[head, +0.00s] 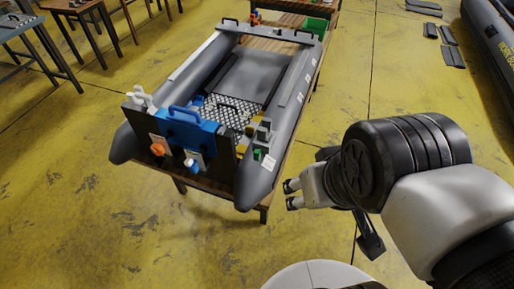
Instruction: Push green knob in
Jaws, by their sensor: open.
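A small green knob-like part (257,154) shows at the near right corner of the grey inflatable boat (257,188), beside a white tag (269,163). It is small in view, and I cannot tell how far it stands out. My gripper (291,194) is open and empty, to the right of and lower in the picture than the green part, apart from the boat. Its two fingertips point left toward the boat's near right end.
The boat rests on a wooden table (215,196). Its dark transom (135,127) carries a blue handled block (187,131), an orange knob (157,149) and a blue-white knob (190,163). Another dark boat (490,40) lies at the far right. Yellow floor (80,220) is clear at left.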

